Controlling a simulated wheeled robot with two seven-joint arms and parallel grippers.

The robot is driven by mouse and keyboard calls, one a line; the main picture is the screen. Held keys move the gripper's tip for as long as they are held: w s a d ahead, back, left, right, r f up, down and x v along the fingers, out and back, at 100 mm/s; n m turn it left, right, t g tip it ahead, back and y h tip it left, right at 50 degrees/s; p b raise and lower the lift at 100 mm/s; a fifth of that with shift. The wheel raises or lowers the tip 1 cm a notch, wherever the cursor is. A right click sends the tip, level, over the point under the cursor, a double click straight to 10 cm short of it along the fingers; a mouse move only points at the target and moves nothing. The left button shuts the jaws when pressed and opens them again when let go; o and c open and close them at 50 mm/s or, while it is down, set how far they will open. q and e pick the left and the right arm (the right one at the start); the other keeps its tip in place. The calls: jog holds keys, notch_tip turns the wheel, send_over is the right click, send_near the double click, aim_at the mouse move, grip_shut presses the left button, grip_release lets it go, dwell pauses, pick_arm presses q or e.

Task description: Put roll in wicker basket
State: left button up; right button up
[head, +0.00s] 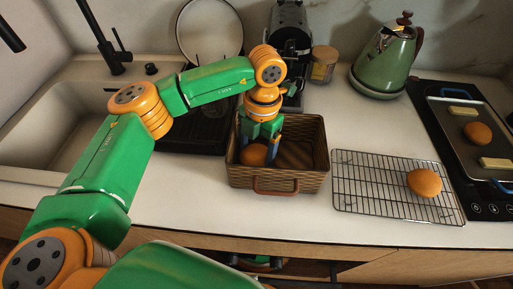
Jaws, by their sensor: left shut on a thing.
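The wicker basket (318,165) stands on the counter in the middle of the head view. My left gripper (262,146) points down into the left part of the basket. It is shut on a round, orange-brown roll (253,155), which is inside the basket walls; whether it touches the basket floor I cannot tell. Another roll (424,182) lies on the wire rack (362,187) to the right. A third roll (478,132) lies on a tray (450,139) at the far right.
The tray with pale blocks (496,163) sits on a black hob (480,205). A green kettle (385,62), a jar (323,64) and a coffee machine (289,30) stand behind. A sink (60,110) and dark dish rack (195,135) are left. Counter behind the wire rack is clear.

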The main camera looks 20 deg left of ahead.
aim_at(257, 149)
pick_arm(q)
jog(key=shift+f, duration=0.2)
jog(key=o, duration=1.1)
jog(key=shift+r, duration=0.3)
jog(key=shift+w+r, duration=0.15)
jog(key=shift+r, duration=0.1)
jog(key=r, duration=0.1)
jog(key=r+b, duration=0.1)
jog(key=r, duration=0.3)
jog(key=shift+w+d+r, duration=0.2)
jog(key=shift+w+r, duration=0.05)
jog(key=shift+w, duration=0.05)
jog(key=r, duration=0.4)
jog(key=r+p, duration=0.1)
jog(key=r, duration=0.1)
jog(key=shift+w+d, duration=0.1)
jog(key=shift+w, duration=0.15)
jog(key=shift+f, duration=0.1)
